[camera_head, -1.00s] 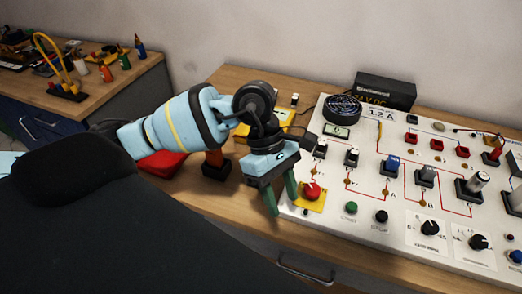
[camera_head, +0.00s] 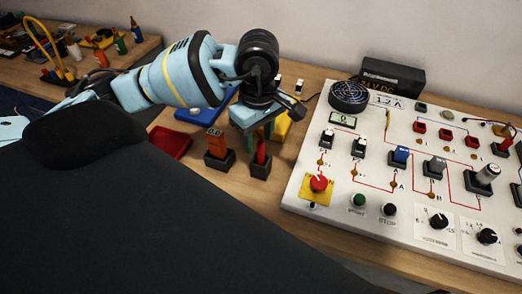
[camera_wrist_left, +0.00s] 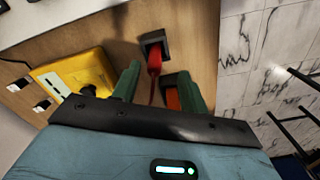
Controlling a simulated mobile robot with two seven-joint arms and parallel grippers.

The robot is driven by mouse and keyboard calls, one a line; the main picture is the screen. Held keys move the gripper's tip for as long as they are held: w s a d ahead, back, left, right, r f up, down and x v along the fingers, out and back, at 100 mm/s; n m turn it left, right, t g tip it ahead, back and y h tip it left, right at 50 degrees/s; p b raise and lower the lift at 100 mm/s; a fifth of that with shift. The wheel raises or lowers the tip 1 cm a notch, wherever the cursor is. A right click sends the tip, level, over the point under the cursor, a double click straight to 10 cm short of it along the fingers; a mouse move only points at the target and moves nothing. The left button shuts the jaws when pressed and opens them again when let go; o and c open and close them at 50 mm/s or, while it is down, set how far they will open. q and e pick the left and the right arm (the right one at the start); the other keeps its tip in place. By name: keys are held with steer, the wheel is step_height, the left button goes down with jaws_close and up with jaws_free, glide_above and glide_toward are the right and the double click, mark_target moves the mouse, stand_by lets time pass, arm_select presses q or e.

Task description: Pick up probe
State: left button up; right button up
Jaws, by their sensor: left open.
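The probe (camera_head: 261,153) is red and stands in a small black holder (camera_head: 260,169) on the wooden bench, left of the white panel. In the left wrist view the red probe (camera_wrist_left: 153,58) shows near the gap between my green fingers, with its holder (camera_wrist_left: 153,40) beyond the fingertips. My left gripper (camera_head: 264,133) is open just behind and above the probe, and its fingers (camera_wrist_left: 155,75) do not appear closed on anything. Contact cannot be told. My right gripper is not in view.
An orange-handled item (camera_head: 216,143) in another black holder stands close left of the probe. A red tray (camera_head: 170,143), a blue item (camera_head: 205,112) and a yellow device (camera_head: 285,124) are nearby. The white panel (camera_head: 330,215) with switches is to the right.

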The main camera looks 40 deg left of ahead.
mark_target(261, 158)
arm_select(q)
steer(key=shift+w+f, duration=0.2)
steer(key=shift+f, duration=1.1)
steer(key=shift+w+f, duration=0.2)
steer(key=shift+f, duration=1.1)
steer(key=shift+c, duration=0.3)
jaws_close()
